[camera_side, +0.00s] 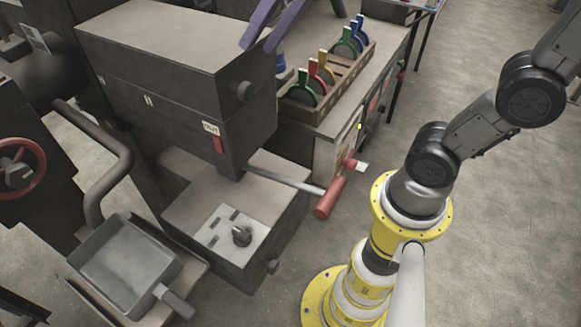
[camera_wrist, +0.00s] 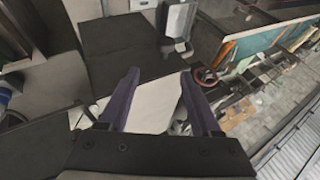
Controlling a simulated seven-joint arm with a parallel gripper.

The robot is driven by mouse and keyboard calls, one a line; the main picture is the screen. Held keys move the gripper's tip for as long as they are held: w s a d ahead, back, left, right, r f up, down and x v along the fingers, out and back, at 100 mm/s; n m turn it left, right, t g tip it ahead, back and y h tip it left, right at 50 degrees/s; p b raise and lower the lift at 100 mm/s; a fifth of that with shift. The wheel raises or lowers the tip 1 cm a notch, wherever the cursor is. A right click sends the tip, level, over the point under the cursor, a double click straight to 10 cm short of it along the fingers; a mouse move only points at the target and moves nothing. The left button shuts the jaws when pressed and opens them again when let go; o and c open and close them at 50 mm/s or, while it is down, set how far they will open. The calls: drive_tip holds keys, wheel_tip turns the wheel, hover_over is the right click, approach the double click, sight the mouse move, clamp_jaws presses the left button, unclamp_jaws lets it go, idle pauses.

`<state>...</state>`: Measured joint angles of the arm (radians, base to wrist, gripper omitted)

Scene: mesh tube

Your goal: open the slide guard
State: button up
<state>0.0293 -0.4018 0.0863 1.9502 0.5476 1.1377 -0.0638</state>
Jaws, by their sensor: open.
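A big dark grey machine has a boxy upper housing (camera_side: 170,75) with a pale flat top, above a lower block (camera_side: 235,215). I cannot tell for sure which part is the slide guard. A round knob (camera_side: 243,91) sits on the housing's right face. A lever with a red handle (camera_side: 329,197) sticks out to the right between the blocks. My gripper (camera_side: 258,46) shows as two purple fingers at the housing's top right edge, apart and empty. In the wrist view the open fingers (camera_wrist: 158,73) frame a pale flat surface (camera_wrist: 152,108); contact is unclear.
A bench behind holds a wooden rack (camera_side: 325,90) of coloured ring-shaped tools. A grey pan (camera_side: 125,262) stands at the lower left, near a red handwheel (camera_side: 17,167) and a bent pipe (camera_side: 115,150). A yellow-based arm (camera_side: 410,210) stands right. Floor at right is clear.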

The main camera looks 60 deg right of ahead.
drive_tip(key=shift+a+f+n+h, duration=0.6)
drive_tip(key=shift+a+f+h, duration=1.7)
drive_tip(key=shift+a+h, duration=0.1)
drive_tip(key=shift+a+f+h, duration=0.2)
drive_tip(key=shift+f+h, duration=0.2)
wheel_tip(320, 180, up, 13)
drive_tip(key=m, duration=0.2)
hover_over(248, 86)
drive_tip(key=s+d, duration=0.5)
drive_tip(key=s+d+f+m+h, duration=0.1)
drive_tip(key=s+d+f, duration=0.15)
drive_tip(key=d, duration=0.35)
drive_tip(key=s+d+f, duration=0.2)
drive_tip(key=f, duration=0.4)
drive_tip(key=s+d+f, duration=0.2)
drive_tip(key=d+f, duration=0.1)
drive_tip(key=f, duration=0.3)
drive_tip(key=w+a+f+n+g+y, duration=0.3)
drive_tip(key=a+f+n+g, duration=0.3)
drive_tip(key=a+f+n, duration=0.6)
drive_tip(key=a+f, duration=0.1)
drive_tip(key=a, duration=0.4)
drive_tip(key=shift+w+a+f, duration=0.15)
drive_tip(key=shift+w, duration=0.25)
